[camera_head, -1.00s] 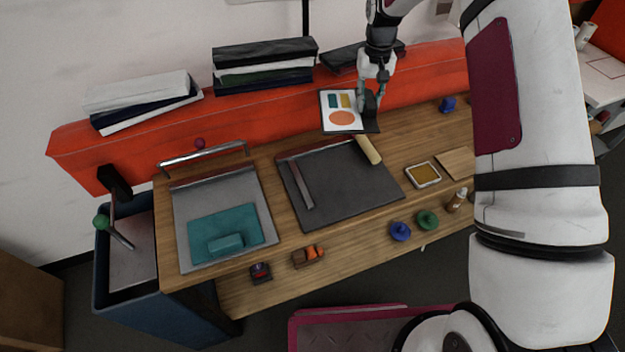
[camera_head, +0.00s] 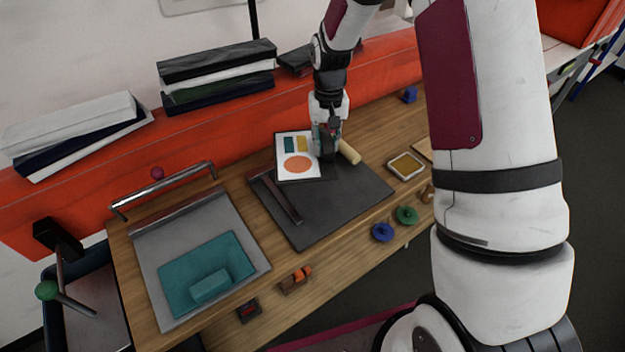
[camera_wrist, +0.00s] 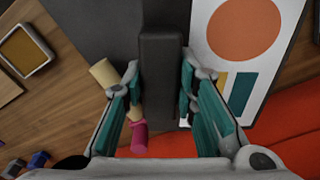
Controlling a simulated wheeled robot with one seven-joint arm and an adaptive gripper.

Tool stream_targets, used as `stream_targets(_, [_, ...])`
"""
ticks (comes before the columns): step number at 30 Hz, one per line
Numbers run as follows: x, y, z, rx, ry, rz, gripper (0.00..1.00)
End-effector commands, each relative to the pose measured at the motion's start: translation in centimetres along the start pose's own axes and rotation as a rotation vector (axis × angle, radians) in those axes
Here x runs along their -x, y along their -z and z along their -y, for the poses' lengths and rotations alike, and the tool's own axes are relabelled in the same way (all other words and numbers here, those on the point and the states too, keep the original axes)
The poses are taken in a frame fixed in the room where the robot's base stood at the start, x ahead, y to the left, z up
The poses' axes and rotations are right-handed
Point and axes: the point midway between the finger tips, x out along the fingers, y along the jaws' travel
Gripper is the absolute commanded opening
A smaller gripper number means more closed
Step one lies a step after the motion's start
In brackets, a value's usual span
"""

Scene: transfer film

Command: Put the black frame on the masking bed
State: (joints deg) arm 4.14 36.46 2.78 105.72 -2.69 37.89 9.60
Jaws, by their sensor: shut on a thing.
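My gripper (camera_head: 326,138) is shut on the upright dark grip of the black frame. In the wrist view the grip (camera_wrist: 160,95) stands between my two teal fingers (camera_wrist: 160,78). A light grey bed (camera_head: 150,255) with a teal sheet and teal block lies to the left. No label shows which is the masking bed. I cannot tell whether the frame touches the board.
A cream roller (camera_head: 349,151) lies beside my gripper at the board's back edge. An ochre pad tray (camera_head: 406,166) and blue (camera_head: 382,232) and green (camera_head: 406,214) knobs are to the right. A raised handle bar (camera_head: 165,188) crosses behind the light grey bed.

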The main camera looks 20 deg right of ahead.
Motion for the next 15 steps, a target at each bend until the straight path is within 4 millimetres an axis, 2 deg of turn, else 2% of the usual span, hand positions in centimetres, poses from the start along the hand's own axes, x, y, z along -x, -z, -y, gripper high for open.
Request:
stream_targets(1, [-1.3, -0.9, -1.4, -0.092, -0.002, 0.003, 0.00])
stream_targets(6, [-3.4, -7.5, -5.6, -0.498, -0.002, 0.000, 0.00])
stream_targets(12, [-4.3, -14.5, -8.5, -0.902, 0.000, -0.002, 0.00])
stream_targets(15, [-4.5, -16.5, -9.1, -1.024, 0.001, -0.002, 0.00])
